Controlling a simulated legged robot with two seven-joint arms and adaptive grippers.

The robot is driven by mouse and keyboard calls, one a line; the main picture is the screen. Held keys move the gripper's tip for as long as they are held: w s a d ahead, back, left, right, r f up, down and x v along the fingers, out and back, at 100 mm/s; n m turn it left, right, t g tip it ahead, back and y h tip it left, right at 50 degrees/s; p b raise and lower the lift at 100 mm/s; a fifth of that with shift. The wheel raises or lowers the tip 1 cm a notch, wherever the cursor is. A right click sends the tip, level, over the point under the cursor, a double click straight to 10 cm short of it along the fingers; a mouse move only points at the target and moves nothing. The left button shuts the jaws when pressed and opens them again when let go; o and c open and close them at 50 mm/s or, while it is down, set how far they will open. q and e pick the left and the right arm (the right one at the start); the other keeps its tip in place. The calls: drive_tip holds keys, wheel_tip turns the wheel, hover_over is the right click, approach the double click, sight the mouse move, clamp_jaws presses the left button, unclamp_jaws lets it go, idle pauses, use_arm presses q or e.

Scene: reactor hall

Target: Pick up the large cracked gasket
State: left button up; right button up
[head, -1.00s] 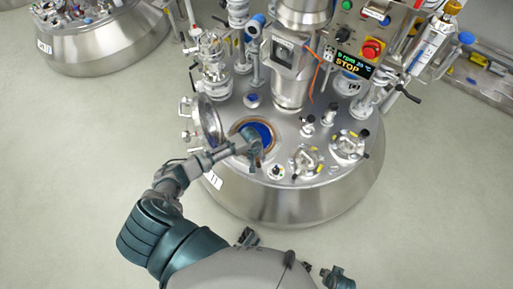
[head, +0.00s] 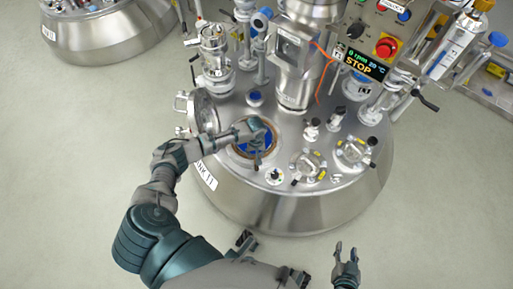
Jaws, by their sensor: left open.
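A brownish ring, seemingly the large gasket (head: 235,151), lies around the round open manhole on top of the steel tank. The inside of the hole looks blue. My gripper and forearm hide part of the ring, and no crack can be made out. My right gripper (head: 346,250) is low in the picture, in front of the tank, open and empty.
The manhole's hinged lid (head: 204,114) stands open at the left of the hole. Clamped ports (head: 306,165) sit to the right, and a thick steel column (head: 300,65) rises behind. A control box with a STOP display (head: 365,64) hangs at upper right. The floor is clear.

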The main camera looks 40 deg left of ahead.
use_arm(q)
drive_tip(key=shift+a+f, duration=0.1)
drive_tip(key=shift+f, duration=0.7)
wheel_tip(320, 180, down, 4)
drive_tip(key=b, duration=0.2)
drive_tip(key=shift+s+f+b, duration=0.1)
drive_tip(key=shift+f+b, duration=0.15)
drive_tip(key=shift+b, duration=0.1)
clamp_jaws()
use_arm(e)
drive_tip(key=w+a+r+t+y, duration=0.1)
drive_tip(key=w+a+r+t, duration=0.1)
drive_tip(key=w+r+t, duration=0.3)
drive_tip(key=shift+a+r+t+y, duration=0.3)
drive_tip(key=shift+r+t, duration=0.1)
drive_tip(key=shift+r, duration=0.45)
